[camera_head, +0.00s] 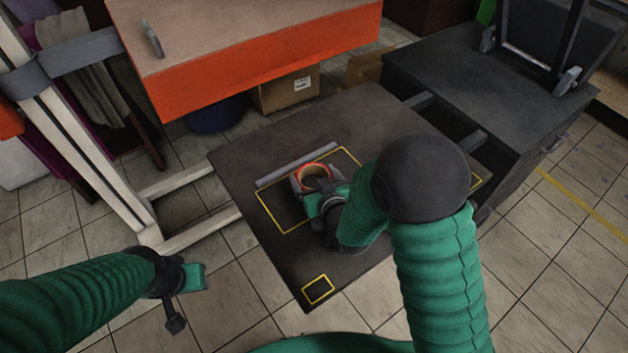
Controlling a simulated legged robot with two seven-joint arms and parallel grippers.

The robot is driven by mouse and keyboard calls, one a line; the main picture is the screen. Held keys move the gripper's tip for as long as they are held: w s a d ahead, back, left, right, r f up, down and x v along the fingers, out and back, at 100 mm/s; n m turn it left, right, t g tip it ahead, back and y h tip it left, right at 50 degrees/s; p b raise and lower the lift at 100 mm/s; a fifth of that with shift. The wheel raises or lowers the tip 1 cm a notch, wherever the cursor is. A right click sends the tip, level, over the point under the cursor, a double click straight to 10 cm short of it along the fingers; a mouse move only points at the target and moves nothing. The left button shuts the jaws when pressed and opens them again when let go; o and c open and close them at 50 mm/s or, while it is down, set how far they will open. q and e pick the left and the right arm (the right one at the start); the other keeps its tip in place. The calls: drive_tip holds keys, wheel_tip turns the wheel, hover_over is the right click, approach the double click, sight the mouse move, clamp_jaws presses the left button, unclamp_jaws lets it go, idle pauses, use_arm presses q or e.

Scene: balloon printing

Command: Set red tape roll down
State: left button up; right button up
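The red tape roll (316,170) is a red-orange ring at the middle of the dark table (252,160). It is between the fingers of my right gripper (312,178), which is shut on it. The roll is over the area framed by a yellow outline (271,219), close to a grey bar. I cannot tell whether it touches the table top. My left gripper (190,290) hangs over the floor left of the table, away from the roll. Its fingers are too unclear to tell their state.
A small yellow-outlined square (318,289) marks the table's front corner. An orange-fronted bench (265,62) stands behind, with a cardboard box (288,91) under it. A dark cabinet (480,85) stands at the right. A white frame (92,150) rises at the left.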

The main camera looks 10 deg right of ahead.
drive_tip(key=c, duration=0.8)
